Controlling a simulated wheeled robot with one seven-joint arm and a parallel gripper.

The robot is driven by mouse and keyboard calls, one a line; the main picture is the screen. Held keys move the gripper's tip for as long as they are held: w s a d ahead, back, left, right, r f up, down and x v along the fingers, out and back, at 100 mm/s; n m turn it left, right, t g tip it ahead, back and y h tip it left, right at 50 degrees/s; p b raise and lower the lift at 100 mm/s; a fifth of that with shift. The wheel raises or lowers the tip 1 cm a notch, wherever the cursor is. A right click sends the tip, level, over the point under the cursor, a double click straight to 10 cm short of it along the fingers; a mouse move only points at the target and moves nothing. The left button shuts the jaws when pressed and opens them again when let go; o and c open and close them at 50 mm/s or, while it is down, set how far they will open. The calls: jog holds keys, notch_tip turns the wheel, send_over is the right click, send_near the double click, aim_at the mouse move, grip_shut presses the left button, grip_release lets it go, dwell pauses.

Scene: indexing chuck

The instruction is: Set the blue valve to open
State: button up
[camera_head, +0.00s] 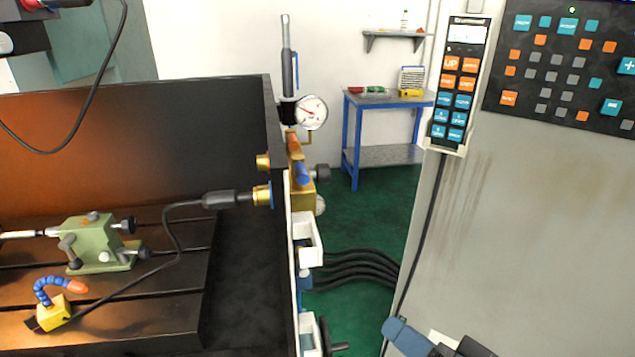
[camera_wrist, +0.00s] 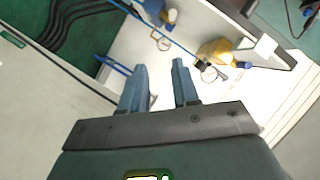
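In the head view the blue valve lever (camera_head: 302,173) sits on a brass block at the right end of the dark machine bed, tilted. An orange lever (camera_head: 293,144) stands just above it. I cannot tell the valve's setting from its slant. My gripper (camera_wrist: 160,68) shows in the wrist view with its two blue-grey fingers apart and nothing between them. In the head view part of it (camera_head: 405,337) shows at the bottom edge, well below and right of the valve. A yellow fitting (camera_wrist: 214,50) with a black knob lies beyond the fingers; I cannot tell whether it belongs to the valve.
A dial gauge (camera_head: 311,112) stands above the valve block. Black hoses (camera_head: 350,265) cross the gap between the bed and the grey cabinet (camera_head: 500,250). White holders (camera_head: 306,240) hang below the valve. A blue-legged table (camera_head: 385,155) stands behind.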

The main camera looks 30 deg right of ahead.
jog(key=w+r+m+y, duration=0.2)
jog(key=w+r, duration=0.4)
jog(key=w, duration=0.1)
jog(key=y, duration=0.4)
send_near(301, 177)
jog(key=w+d, duration=0.1)
jog(key=w, duration=0.1)
jog(key=f+p+x, duration=0.1)
jog(key=x, duration=0.6)
jog(key=shift+w, duration=0.25)
grip_shut()
